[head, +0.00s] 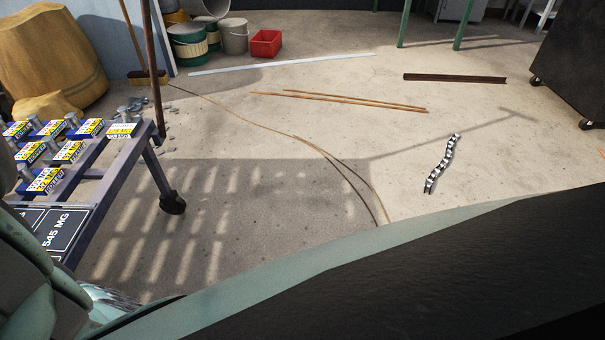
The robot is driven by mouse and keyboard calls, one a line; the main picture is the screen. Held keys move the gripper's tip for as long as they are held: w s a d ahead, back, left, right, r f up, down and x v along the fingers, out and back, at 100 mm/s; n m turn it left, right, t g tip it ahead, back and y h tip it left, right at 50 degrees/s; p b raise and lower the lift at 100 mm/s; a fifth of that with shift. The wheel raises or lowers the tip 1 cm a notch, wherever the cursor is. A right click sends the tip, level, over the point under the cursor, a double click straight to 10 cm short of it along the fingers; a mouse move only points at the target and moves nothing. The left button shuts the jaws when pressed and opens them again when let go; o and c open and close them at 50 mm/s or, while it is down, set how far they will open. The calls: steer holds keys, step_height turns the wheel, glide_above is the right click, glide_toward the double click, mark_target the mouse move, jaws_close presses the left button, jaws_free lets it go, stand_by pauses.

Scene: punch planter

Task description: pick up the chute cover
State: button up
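I cannot make out a chute cover for certain in the head view. A large dark panel (430,275) with a pale green edge (300,262) fills the lower right, very close to the camera; I cannot tell what it is part of. Worn green rounded metal (30,290) shows at the lower left corner. My gripper is not in view.
A blue-grey wheeled cart (135,155) with yellow-and-white labelled blocks stands at left. A short black-and-white chain-like piece (442,163) lies on the concrete floor (300,190). Thin rods (340,100) and a brown bar (455,78) lie farther off. A red crate (266,43) stands behind.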

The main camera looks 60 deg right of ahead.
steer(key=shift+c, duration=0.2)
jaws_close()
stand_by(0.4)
